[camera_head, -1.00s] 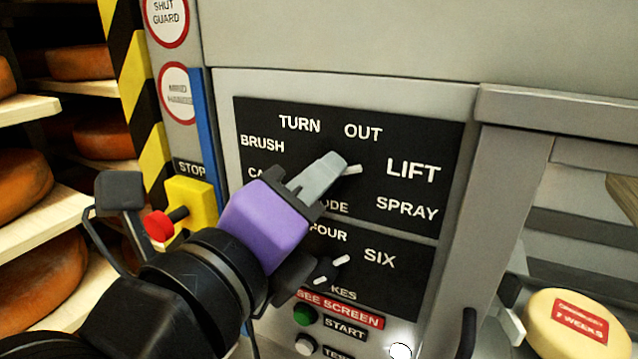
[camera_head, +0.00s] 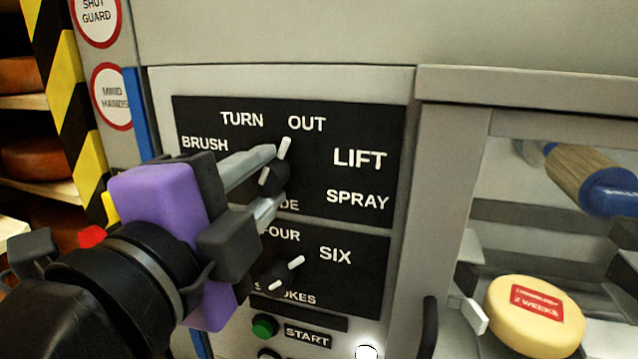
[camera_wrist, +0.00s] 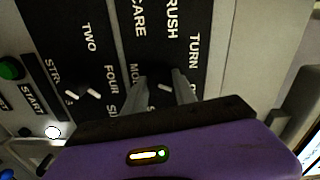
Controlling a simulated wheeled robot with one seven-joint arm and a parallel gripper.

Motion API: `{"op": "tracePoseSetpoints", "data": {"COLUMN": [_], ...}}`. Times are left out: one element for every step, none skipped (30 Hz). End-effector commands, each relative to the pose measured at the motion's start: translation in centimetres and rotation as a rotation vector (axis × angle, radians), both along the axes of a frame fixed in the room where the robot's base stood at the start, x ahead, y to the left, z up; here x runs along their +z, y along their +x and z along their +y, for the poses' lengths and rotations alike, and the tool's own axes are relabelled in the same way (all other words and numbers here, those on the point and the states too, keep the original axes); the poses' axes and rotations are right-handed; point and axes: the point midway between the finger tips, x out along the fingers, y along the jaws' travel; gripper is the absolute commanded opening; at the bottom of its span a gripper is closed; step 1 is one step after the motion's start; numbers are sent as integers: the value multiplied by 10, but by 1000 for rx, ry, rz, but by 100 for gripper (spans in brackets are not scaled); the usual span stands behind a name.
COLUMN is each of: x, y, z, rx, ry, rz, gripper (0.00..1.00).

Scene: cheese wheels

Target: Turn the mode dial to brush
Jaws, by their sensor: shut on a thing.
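The mode dial (camera_head: 275,178) is a dark knob with a white pointer, on the upper black label plate (camera_head: 320,108). Its pointer tilts up toward OUT, to the right of TURN; BRUSH (camera_head: 205,144) is further left. My purple gripper (camera_head: 269,182) reaches in from the left, with one grey finger above the knob and one below. It is shut on the mode dial. The fingers and gripper body hide part of the knob and the labels at lower left.
A second dial (camera_head: 282,272) sits just below, with SIX and FOUR labels. A green START button (camera_head: 265,326) is under it. A cheese wheel (camera_head: 535,312) and a wooden-and-blue roller (camera_head: 590,180) are at right. Shelves with cheeses (camera_head: 35,155) stand at left.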

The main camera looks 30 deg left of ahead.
Motion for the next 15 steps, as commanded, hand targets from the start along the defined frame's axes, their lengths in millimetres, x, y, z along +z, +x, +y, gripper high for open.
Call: {"op": "tracePoseSetpoints", "data": {"x": [-1, -1, -1, -1, -1, -1, -1, -1, -1, -1, -1, -1, -1, -1, -1], "y": [0, 0, 0, 0, 0, 0, 0, -1, 0, 0, 0, 0, -1, -1, 0], "z": [0, 1, 1, 1, 0, 0, 1, 1, 1, 1, 1, 1, 1, 1, 1], "rx": [1, 1, 2, 2, 0, 1, 1, 2, 2, 1, 1, 2, 2, 2, 2], "ry": [-45, -73, -110, -139, -166, -204, -231, -258, -295, -323, -351, -388, -416, -444, -481], "rz": [-9, -15, -24, -31, -37, -47, -53, -59, -68, -74, -81, -90, -96, -103, -112], "gripper": [0, 0, 0, 0, 0, 0, 0, 0, 0, 0, 0, 0, 0, 0, 0]}}
